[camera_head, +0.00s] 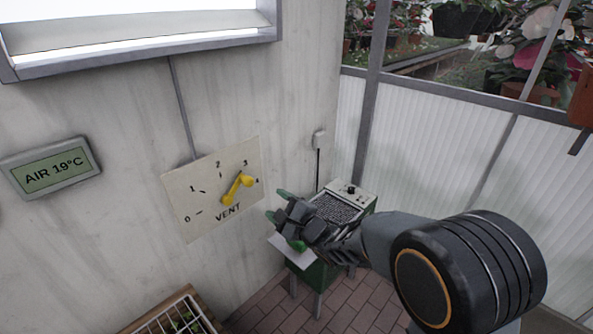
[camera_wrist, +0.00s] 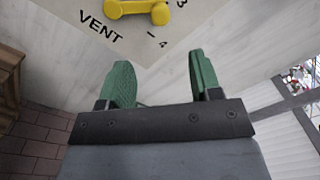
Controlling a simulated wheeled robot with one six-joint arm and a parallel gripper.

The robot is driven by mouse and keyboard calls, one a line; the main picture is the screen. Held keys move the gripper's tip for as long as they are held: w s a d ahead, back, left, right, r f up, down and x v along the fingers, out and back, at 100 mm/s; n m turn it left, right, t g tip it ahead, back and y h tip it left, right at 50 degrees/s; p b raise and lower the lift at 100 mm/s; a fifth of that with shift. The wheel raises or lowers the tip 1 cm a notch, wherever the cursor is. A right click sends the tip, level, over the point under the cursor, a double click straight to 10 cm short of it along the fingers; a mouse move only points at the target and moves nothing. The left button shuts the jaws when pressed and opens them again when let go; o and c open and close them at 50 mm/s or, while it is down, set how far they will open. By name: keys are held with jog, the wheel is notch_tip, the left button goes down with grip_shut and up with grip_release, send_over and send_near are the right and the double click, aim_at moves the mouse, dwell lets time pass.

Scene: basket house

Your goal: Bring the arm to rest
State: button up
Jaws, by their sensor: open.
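My gripper (camera_head: 287,219) is in front of the wall, just right of and below the vent dial plate (camera_head: 190,225). Its green fingers are apart and empty, and they show in the wrist view (camera_wrist: 163,80). The yellow vent handle (camera_head: 237,188) on the plate points up and right, between the 3 and the 4. In the wrist view the handle (camera_wrist: 140,8) is at the top edge, beyond the fingertips and apart from them. My arm comes in from the lower right.
A green heater (camera_head: 322,274) with a grille stands on the brick floor behind my gripper. An air display (camera_head: 48,167) reading 19°C hangs on the left wall. A planter box (camera_head: 170,312) is at the bottom. White panels (camera_head: 432,150) line the right side.

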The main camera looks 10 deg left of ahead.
jog(key=w+d+f+n+h, duration=0.1)
jog(key=d+f+n+h, duration=0.3)
jog(key=f+n+h, duration=0.25)
jog(key=s+d+f+n+g+h, duration=0.3)
jog(key=d+n+h, duration=0.2)
jog(key=d, duration=0.4)
jog(key=s+d+r+n+g+h, duration=0.1)
jog(key=s+d+r, duration=0.3)
jog(key=s+d, duration=0.4)
jog(key=s+d+r+n+g+h, duration=0.2)
jog(key=s+d+r, duration=0.3)
jog(key=s+d, duration=0.3)
jog(key=shift+s+d+g, duration=0.2)
jog(key=shift+d+g, duration=0.1)
jog(key=shift+r, duration=0.1)
